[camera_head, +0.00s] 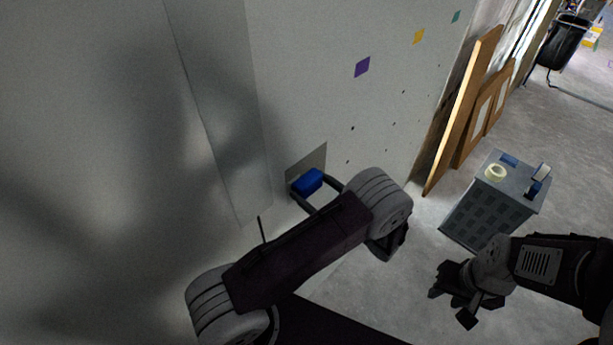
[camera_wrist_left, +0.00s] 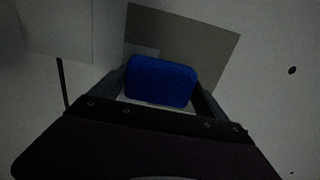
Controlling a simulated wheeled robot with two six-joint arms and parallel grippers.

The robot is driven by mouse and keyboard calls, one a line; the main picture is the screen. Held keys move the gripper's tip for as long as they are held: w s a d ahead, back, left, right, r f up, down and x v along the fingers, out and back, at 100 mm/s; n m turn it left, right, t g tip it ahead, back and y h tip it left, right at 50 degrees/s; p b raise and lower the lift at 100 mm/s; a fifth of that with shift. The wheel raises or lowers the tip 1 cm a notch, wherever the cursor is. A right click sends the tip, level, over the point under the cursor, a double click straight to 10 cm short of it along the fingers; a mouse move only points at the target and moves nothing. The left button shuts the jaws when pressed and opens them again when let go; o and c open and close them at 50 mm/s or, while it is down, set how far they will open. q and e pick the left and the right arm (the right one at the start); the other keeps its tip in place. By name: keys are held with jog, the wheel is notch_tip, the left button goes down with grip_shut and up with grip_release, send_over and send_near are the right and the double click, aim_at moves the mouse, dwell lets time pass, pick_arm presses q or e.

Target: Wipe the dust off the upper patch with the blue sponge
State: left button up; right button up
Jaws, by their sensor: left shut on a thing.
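The blue sponge (camera_head: 307,181) is held between the fingers of my left gripper (camera_head: 314,187), which is shut on it. In the left wrist view the sponge (camera_wrist_left: 161,80) sits between the two fingers, in front of a grey-brown patch. That patch (camera_head: 318,158) is on the white wall in the head view, and it also shows in the left wrist view (camera_wrist_left: 205,40). The sponge covers its lower part; I cannot tell whether it touches the wall. My right gripper (camera_head: 450,301) hangs over the floor at the lower right; its fingers are too unclear to judge.
A grey crate-like box (camera_head: 487,212) stands on the floor, with a cream ring (camera_head: 495,172) and blue items on top. Wooden boards (camera_head: 463,110) lean on the wall. Purple (camera_head: 362,67), yellow (camera_head: 419,36) and teal (camera_head: 456,17) squares mark the wall. Floor between wall and box is clear.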

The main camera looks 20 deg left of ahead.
aim_at(330, 159)
pick_arm(q)
jog(key=w+d+b, duration=0.1)
jog(key=w+b, duration=0.1)
jog(key=w, duration=0.1)
jog(key=w+d+b, duration=0.1)
jog(key=w+b, duration=0.2)
jog(key=w, duration=0.1)
jog(key=w+d+b, duration=0.2)
jog(key=w, duration=0.1)
jog(key=shift+w+f+b, duration=0.35)
jog(key=shift+f, duration=0.05)
jog(key=shift+w+d+r, duration=0.15)
jog(key=shift+w+r, duration=0.1)
jog(key=shift+w, duration=0.1)
jog(key=shift+s+r, duration=0.1)
jog(key=shift+r, duration=0.05)
jog(key=s+a+p, duration=0.2)
jog(key=s+p, duration=0.2)
jog(key=s, duration=0.2)
jog(key=shift+a, duration=0.15)
